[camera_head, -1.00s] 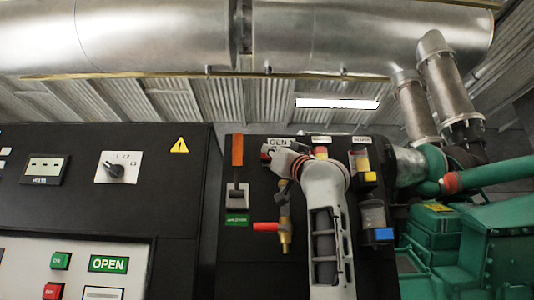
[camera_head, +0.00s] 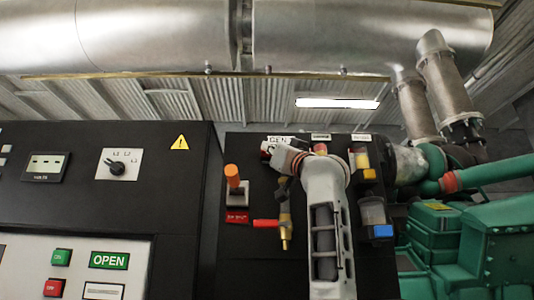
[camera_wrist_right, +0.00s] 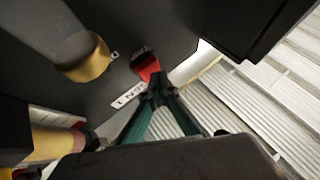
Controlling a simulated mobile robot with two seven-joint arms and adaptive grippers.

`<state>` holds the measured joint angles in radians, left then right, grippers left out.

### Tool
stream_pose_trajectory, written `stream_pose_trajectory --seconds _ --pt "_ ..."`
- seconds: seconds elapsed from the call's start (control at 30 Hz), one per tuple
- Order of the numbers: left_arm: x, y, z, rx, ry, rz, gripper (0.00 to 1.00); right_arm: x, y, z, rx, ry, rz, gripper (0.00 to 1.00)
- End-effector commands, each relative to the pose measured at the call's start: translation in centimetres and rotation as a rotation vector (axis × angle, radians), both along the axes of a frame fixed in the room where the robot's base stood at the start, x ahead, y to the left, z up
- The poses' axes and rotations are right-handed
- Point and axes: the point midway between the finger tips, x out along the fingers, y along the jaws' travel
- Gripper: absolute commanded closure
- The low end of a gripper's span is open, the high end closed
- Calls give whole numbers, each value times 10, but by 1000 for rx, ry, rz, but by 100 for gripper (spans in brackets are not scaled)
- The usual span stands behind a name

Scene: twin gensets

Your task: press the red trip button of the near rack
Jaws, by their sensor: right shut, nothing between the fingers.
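In the right wrist view, a red part that looks like the trip button (camera_wrist_right: 146,65) stands out from the dark panel beside a small label. My right gripper (camera_wrist_right: 158,93) is shut and empty, its fingertips right at this red part; I cannot tell whether they touch. In the head view my right arm covers part of the panel and the fingertips are hard to make out. My left gripper is out of view.
A brass valve with a red handle (camera_head: 266,223) sits just left of my right arm. A filter bowl (camera_head: 373,212) is to its right. A black cabinet (camera_head: 60,205) stands left, green machinery (camera_head: 500,235) right. Metal ducting (camera_head: 150,35) runs overhead.

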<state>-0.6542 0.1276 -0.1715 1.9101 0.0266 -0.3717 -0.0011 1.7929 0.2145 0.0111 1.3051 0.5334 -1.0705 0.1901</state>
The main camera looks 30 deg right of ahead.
Motion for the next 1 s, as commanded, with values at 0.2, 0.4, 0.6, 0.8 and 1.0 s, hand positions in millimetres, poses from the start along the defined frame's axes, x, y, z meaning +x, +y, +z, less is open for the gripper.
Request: stream_pose_trajectory --seconds 0.2,0.4,0.6,0.8,1.0 --pt "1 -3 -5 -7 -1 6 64 -6 4 -1 -1 -2 1 100" --pt "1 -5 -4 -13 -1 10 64 -6 4 0 -1 -2 1 100" --pt "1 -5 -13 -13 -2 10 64 -16 10 -1 -1 -4 2 100" --pt "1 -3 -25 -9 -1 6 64 -31 20 -2 -1 -3 2 100" --pt "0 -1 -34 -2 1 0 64 -45 28 -2 -1 -3 2 100"
